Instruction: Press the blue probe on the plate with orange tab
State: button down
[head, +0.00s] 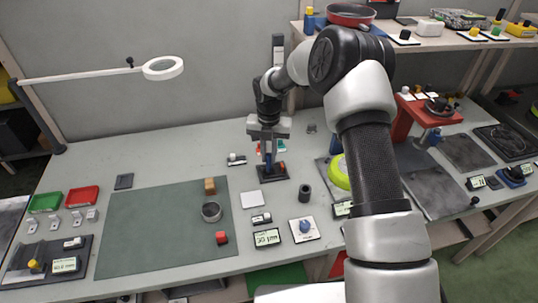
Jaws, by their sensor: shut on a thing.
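My gripper (268,148) points down over the back middle of the table. It is shut on a slim blue thing, which looks like the blue probe (268,157); the fingers hide much of it. Right below is a small dark plate (266,179) with an orange-red piece (282,168) at its right side. The probe's lower end is at or just above this plate; I cannot tell whether they touch.
A dark cylinder (305,192) and a blue-knobbed dial (305,228) stand in front, to the right. A green mat (150,230) at left holds a wooden block, a metal ring and a red cube. My arm covers part of the table's right side. A lamp (163,68) hangs at back left.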

jog(key=shift+r+p, duration=2.15)
jog(key=shift+r, duration=1.4)
jog(key=shift+s, duration=0.1)
